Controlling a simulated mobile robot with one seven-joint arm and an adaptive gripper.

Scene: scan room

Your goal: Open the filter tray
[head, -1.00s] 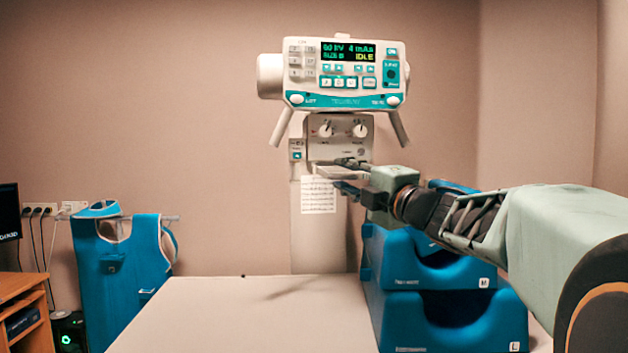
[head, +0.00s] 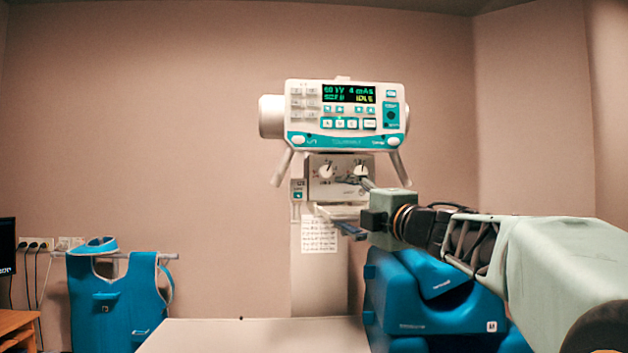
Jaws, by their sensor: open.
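The filter tray appears as a thin pale plate (head: 340,211) under the collimator box (head: 338,179) of the X-ray unit. It is small, and I cannot tell how far out it sits. My gripper (head: 356,208) reaches in from the right with its jaws apart. One dark finger lies below the plate's right end, and a finger seems to show above it, near the right knob. The gripper body hides part of the space right of the tray. I cannot tell whether either finger touches the tray.
The X-ray unit's console (head: 346,114) is above, reading IDLE. A paper sheet (head: 319,234) hangs below the tray. Blue positioning blocks (head: 430,309) stand under my arm on the pale table (head: 250,336). A blue lead apron (head: 117,301) hangs at left. The table's left part is clear.

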